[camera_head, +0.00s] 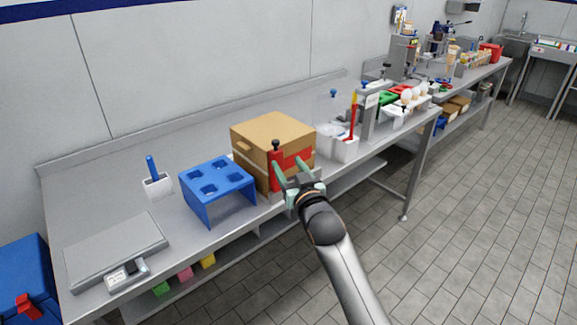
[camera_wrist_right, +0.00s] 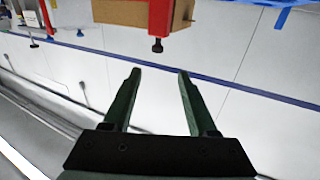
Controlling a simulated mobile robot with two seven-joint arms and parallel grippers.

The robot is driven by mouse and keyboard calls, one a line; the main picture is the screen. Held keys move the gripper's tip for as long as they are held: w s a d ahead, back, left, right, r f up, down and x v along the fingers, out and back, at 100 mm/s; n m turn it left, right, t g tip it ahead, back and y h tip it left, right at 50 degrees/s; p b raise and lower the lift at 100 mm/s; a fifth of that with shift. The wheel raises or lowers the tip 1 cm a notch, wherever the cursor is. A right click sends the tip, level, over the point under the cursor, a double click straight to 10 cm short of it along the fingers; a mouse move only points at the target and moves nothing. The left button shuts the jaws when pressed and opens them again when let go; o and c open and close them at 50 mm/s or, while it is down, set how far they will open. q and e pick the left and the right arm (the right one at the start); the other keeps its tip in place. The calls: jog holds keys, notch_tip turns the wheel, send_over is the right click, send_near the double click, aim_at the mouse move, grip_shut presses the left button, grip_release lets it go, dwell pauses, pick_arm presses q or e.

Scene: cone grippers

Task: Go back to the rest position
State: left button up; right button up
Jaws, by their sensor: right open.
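My right gripper (camera_head: 288,165) is at the front of the brown cardboard box (camera_head: 268,130) on the steel counter. Its two green fingers are spread. In the right wrist view the fingers (camera_wrist_right: 157,74) stand apart with nothing between them. A red part with a black knob (camera_head: 276,172) is at the box's front. In the wrist view, which looks upside down, this red part (camera_wrist_right: 160,15) and the box (camera_wrist_right: 120,12) lie beyond the fingertips. I cannot tell how the red part joins the box. My left gripper is not in view.
A blue rack (camera_head: 215,172) with holes stands left of the box. A white cup (camera_head: 158,186) with a blue-handled tool and a scale (camera_head: 115,250) are farther left. A white holder (camera_head: 345,149) with a red tool is to the right. The tiled floor (camera_head: 450,230) is clear.

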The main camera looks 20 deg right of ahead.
jog(key=shift+w, duration=0.1)
jog(key=shift+f, duration=0.1)
jog(key=s+a+f+n+g+y, duration=0.1)
jog(key=s+a+f+g, duration=0.15)
jog(key=s+f, duration=0.95)
jog(key=s+a+f+n+g+y, duration=0.1)
jog(key=s+f+g, duration=0.2)
jog(key=s+f, duration=0.85)
jog(key=s+a+f+g+y, duration=0.1)
jog(key=s+f+g, duration=0.2)
jog(key=s+f, duration=0.5)
jog(key=s, duration=0.3)
jog(key=shift+s+a+f, duration=0.25)
jog(key=shift+s+a, duration=0.15)
